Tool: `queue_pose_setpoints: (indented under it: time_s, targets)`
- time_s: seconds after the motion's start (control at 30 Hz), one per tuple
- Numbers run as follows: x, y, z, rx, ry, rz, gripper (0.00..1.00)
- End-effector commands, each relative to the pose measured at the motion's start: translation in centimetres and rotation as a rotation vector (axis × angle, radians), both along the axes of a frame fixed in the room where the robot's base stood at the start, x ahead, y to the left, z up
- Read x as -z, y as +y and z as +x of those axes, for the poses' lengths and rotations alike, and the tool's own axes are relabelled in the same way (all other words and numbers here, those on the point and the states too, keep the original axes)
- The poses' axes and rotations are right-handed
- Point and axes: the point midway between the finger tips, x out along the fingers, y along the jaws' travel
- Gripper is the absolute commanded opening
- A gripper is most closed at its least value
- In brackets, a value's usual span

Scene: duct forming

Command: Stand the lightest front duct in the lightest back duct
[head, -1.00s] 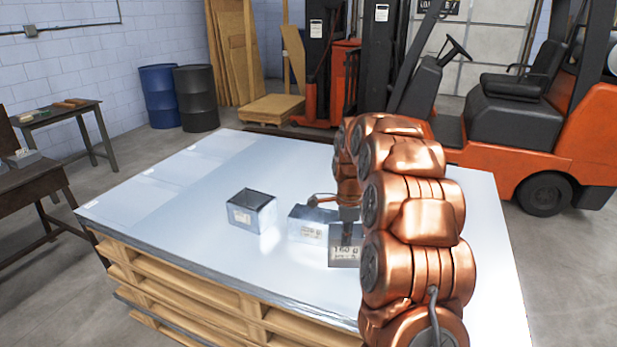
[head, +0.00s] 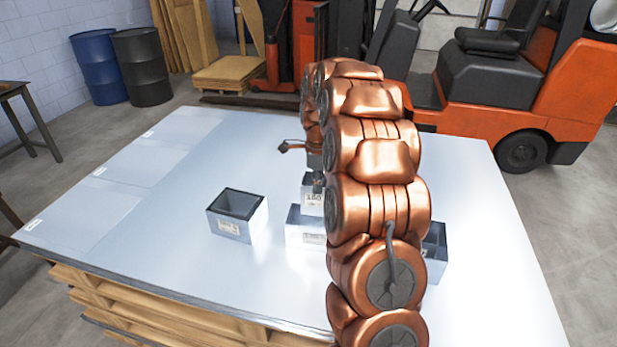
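A small grey metal duct with a label reading "160" (head: 312,202) is at my gripper (head: 318,181), with a dark finger over its near wall. My gripper appears shut on it. The small duct is upright, at or just above the far part of a wider open-topped duct (head: 304,237); whether its lower end is inside cannot be told. Another open duct (head: 230,226) with a label stands to the left, apart. A further duct (head: 436,252) shows at the right, partly hidden behind my arm. The other labels are too small to read.
The ducts stand on a sheet-metal stack (head: 150,230) on wooden pallets (head: 150,320). Its left side is clear. A forklift (head: 560,70) stands behind at right, and blue (head: 97,70) and black (head: 142,68) drums at the back left.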

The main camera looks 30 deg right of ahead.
Motion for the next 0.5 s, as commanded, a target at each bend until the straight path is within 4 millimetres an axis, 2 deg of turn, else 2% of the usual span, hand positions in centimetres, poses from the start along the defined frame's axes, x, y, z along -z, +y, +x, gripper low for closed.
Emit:
queue_pose_setpoints:
  time_s: [0.27, 0.5]
  targets:
    - [1.0, 0.4, 0.2, -0.007, 0.001, 0.001, 0.0]
    - [3.1, 0.3, 0.1, -0.004, 0.0, 0.001, 0.0]
